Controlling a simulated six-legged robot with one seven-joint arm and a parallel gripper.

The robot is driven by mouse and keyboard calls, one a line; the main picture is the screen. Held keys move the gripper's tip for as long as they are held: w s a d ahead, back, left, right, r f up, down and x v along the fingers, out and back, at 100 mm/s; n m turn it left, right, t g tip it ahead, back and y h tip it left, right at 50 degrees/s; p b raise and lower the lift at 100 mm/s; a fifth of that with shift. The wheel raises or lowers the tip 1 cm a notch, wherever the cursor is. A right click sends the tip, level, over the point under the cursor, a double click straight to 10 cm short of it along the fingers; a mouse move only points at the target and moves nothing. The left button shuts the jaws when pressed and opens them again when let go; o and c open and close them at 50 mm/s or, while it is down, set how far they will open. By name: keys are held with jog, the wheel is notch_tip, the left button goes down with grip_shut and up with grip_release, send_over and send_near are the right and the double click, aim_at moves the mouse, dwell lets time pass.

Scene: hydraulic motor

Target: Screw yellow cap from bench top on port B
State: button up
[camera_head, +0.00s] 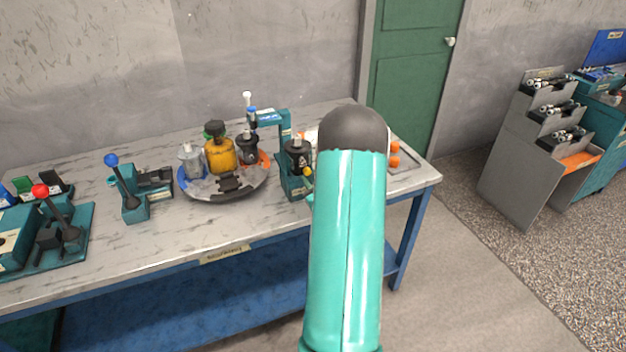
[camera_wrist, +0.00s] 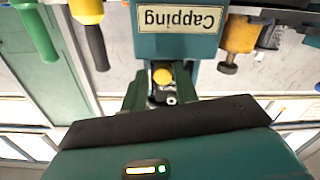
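A round yellow cap (camera_wrist: 162,76) shows in the wrist view between the two teal fingers of my gripper (camera_wrist: 160,84), in front of the teal station labelled "Capping" (camera_wrist: 178,18). The fingers stand close on both sides of the cap; whether they press on it is too small to tell. A dark, partly metallic part shows just below the cap. In the head view, the teal station (camera_head: 288,178) holds a black motor part (camera_head: 298,153), with a small yellow spot (camera_head: 308,172) beside it. My arm hides my gripper there. I cannot make out port B.
A round tray (camera_head: 225,193) with amber, clear and black parts stands left of the station. Further left are lever fixtures with blue (camera_head: 111,160) and red (camera_head: 40,190) knobs. Orange pieces (camera_head: 394,160) lie at the right end of the bench (camera_head: 150,255). A grey rack (camera_head: 515,150) stands apart.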

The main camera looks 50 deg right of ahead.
jog(key=shift+w+a+r, duration=0.1)
jog(key=shift+w+r, duration=0.25)
jog(key=shift+r, duration=0.05)
jog(key=shift+w+r+n+t, duration=0.3)
jog(key=shift+w+r, duration=0.05)
jog(key=shift+r, duration=0.1)
jog(key=shift+w+a+n, duration=0.1)
jog(key=shift+n, duration=0.3)
jog(key=n, duration=0.4)
jog(key=shift+s+d+f, duration=0.2)
jog(key=shift+s, duration=0.1)
jog(key=shift+s+h, duration=0.15)
jog(key=shift+h, duration=0.15)
jog(key=shift+s+f, duration=0.1)
jog(key=shift+f, duration=0.15)
jog(key=shift+s+f, duration=0.15)
jog(key=shift+f, duration=0.1)
